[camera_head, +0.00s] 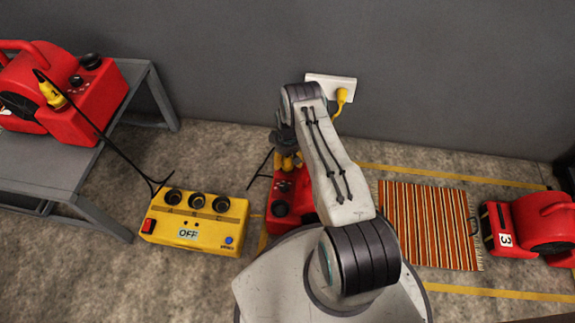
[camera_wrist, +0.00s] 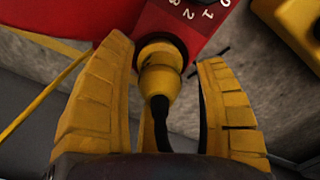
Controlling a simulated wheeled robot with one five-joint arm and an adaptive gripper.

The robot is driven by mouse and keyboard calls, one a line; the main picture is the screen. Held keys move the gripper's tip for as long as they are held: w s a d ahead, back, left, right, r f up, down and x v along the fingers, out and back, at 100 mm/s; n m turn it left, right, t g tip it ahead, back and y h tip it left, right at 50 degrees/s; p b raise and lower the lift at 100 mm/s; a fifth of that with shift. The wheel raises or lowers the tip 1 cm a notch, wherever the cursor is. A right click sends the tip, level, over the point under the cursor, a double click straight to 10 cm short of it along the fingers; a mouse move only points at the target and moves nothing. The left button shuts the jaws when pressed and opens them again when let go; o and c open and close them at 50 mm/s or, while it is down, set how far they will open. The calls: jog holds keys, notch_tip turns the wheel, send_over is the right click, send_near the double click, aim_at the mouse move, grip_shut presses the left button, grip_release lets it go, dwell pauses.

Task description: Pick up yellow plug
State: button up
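In the wrist view a yellow plug (camera_wrist: 160,80) with a black cable sits in a dark round socket on a red machine (camera_wrist: 195,22) marked with numbers. My gripper (camera_wrist: 168,70) has one yellow finger on each side of this plug. A gap shows between the plug and the right finger; the left fingertip is close to the socket collar, and I cannot tell if it touches. In the head view my gripper (camera_head: 289,162) is over the middle red machine (camera_head: 292,198), and my arm hides part of that machine. The plug there is hard to make out.
A yellow power box (camera_head: 195,222) reading OFF, with three sockets, is left of the middle machine. Another yellow plug (camera_head: 52,93) is on the red machine on the grey table (camera_head: 60,165). One more (camera_head: 342,96) is at the wall outlet. A striped rug (camera_head: 425,225) and red machine (camera_head: 535,225) are right.

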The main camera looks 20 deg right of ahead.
grip_shut()
dwell(0.4)
jog(key=shift+r, duration=0.15)
